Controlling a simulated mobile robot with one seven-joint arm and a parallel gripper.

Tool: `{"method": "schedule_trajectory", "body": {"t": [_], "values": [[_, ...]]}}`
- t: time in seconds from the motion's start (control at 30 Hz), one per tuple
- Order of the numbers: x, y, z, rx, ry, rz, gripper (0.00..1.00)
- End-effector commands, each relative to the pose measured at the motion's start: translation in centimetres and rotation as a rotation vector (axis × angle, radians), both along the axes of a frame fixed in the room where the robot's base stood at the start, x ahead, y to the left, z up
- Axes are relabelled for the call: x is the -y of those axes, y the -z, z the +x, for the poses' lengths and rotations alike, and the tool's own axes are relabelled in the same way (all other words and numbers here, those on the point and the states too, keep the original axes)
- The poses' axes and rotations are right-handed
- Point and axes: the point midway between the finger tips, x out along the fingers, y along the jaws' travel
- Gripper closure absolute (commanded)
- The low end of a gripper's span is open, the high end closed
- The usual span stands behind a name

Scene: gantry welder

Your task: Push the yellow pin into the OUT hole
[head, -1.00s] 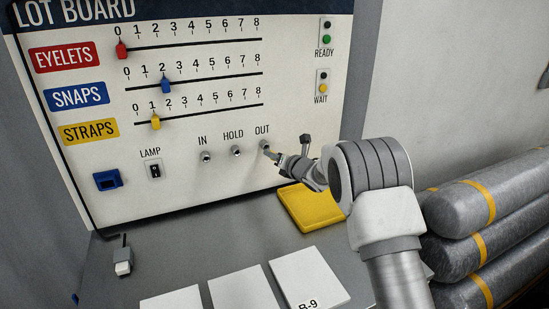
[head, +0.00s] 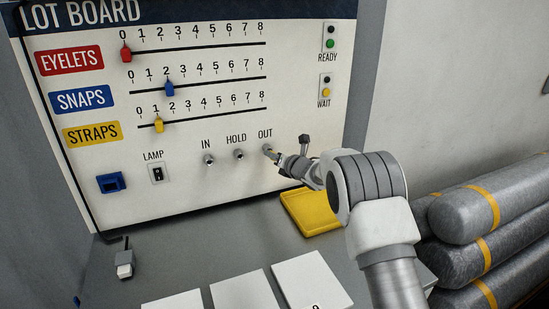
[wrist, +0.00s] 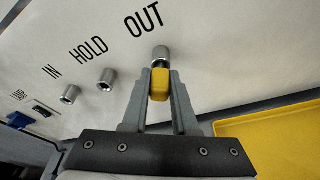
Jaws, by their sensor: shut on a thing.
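The yellow pin (wrist: 160,86) is between the fingers of my gripper (wrist: 159,88), which is shut on its yellow handle. The pin's far end meets the metal collar of the OUT hole (wrist: 161,53), under the printed word OUT. How deep it sits cannot be told, as the handle hides the shaft. In the head view my gripper (head: 277,157) is at the OUT hole (head: 266,148), and the pin is mostly hidden by the fingers. The IN hole (head: 209,160) and HOLD hole (head: 239,154) are to the left and look empty.
A yellow tray (head: 309,222) lies on the bench below my gripper. The LAMP switch (head: 158,173) and a blue socket (head: 110,183) are left on the board. White cards (head: 238,292) lie in front. Grey rolls (head: 470,215) are stacked at right.

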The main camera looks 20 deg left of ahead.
Motion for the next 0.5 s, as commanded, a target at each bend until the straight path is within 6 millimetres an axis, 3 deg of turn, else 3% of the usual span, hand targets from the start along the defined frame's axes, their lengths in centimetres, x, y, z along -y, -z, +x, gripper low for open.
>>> {"method": "schedule_trajectory", "body": {"t": [0.07, 0.1, 0.3, 0.5], "values": [[-0.16, 0.0, 0.16, 0.0, -0.001, 0.0, 1.0], [-0.19, 0.02, 0.2, 0.0, 0.0, 0.0, 0.72], [-0.16, 0.02, 0.17, 0.0, 0.0, 0.0, 0.38], [-0.13, 0.02, 0.17, 0.0, 0.0, 0.0, 0.38]]}}
